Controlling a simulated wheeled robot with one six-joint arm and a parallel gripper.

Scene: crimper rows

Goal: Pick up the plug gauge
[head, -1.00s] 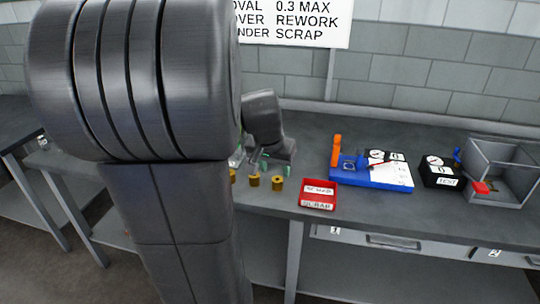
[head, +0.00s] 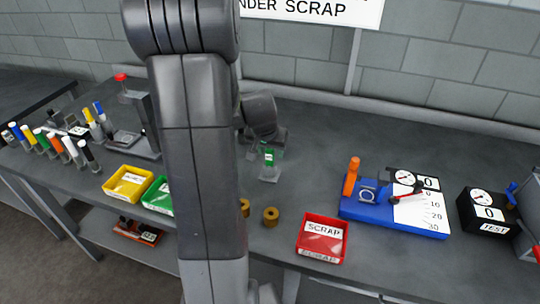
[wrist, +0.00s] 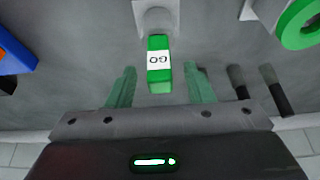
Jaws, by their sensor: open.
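The plug gauge (wrist: 159,60) has a green handle with a white GO label. It stands in a pale grey holder (wrist: 155,18) in the wrist view. In the head view the green plug gauge (head: 269,157) shows just below my wrist. My gripper (wrist: 160,86) is open, with one greenish finger on each side of the gauge's near end and gaps between. It looks empty, and I cannot tell whether the fingers are level with the handle.
Brass rings (head: 271,216) and a red SCRAP bin (head: 322,237) stand in front. A blue dial fixture (head: 395,210) is to the right. Yellow (head: 128,183) and green (head: 158,195) bins, with several coloured gauges, are left. My arm hides the middle of the bench.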

